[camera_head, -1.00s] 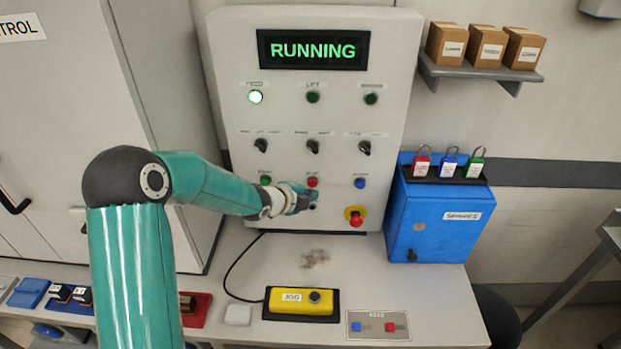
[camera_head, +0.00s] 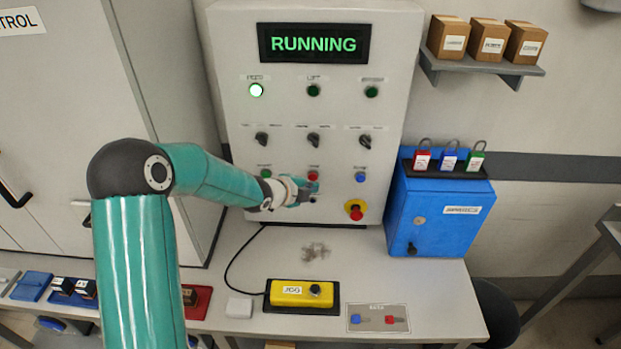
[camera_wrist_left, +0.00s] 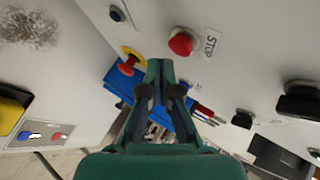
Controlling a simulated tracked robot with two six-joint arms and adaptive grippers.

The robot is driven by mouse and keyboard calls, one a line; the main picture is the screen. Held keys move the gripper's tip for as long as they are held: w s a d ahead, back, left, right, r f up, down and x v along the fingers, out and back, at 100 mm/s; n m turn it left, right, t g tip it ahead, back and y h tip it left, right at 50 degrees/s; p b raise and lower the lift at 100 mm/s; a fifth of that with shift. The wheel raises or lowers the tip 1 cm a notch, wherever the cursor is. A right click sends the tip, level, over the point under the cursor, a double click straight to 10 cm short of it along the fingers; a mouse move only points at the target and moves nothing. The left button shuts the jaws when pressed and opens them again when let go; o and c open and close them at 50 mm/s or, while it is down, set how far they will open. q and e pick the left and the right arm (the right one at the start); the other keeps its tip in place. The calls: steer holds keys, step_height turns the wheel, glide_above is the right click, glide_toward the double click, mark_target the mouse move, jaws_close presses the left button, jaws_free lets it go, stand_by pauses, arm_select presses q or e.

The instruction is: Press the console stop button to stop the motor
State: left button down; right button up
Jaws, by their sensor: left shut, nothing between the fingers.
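The console panel (camera_head: 230,120) is upright and its display (camera_head: 314,44) reads RUNNING in green. The red stop button (camera_head: 313,176) sits in the lower row, between a green button (camera_head: 265,174) and a blue one (camera_head: 361,177). In the left wrist view the red button (camera_wrist_left: 181,43) has a STOP label beside it. My left gripper (camera_head: 314,188) is shut and empty, with its tips close to the panel just below the red button. In the left wrist view the closed fingers (camera_wrist_left: 160,68) show below the button, and I cannot tell whether they touch the panel. My right gripper is out of view.
A red-and-yellow emergency knob (camera_head: 355,209) is at the panel's lower right. A blue box (camera_head: 435,215) with padlocks stands to the right. A yellow JOG pendant (camera_head: 300,293) and a small tray (camera_head: 378,318) lie on the bench. Selector switches sit above the buttons.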

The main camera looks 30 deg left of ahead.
arm_select(q)
steer(key=shift+w, duration=0.1)
stand_by(0.5)
steer(key=shift+w+a+r, duration=0.1)
steer(key=shift+w+a, duration=0.15)
steer(key=shift+w, duration=0.1)
steer(key=shift+w+a+p, duration=0.2)
steer(key=shift+w+p, duration=0.2)
steer(key=shift+p, duration=0.1)
stand_by(0.6)
stand_by(0.4)
steer(key=shift+s+d+b, duration=0.45)
steer(key=shift+s+b, duration=0.3)
steer(key=shift+b, duration=0.35)
steer(key=s+d+b, duration=0.1)
steer(key=s+b, duration=0.2)
steer(key=s+d+b, duration=0.1)
steer(key=b, duration=0.1)
steer(key=shift+s+d, duration=0.15)
steer(key=shift+d, duration=0.15)
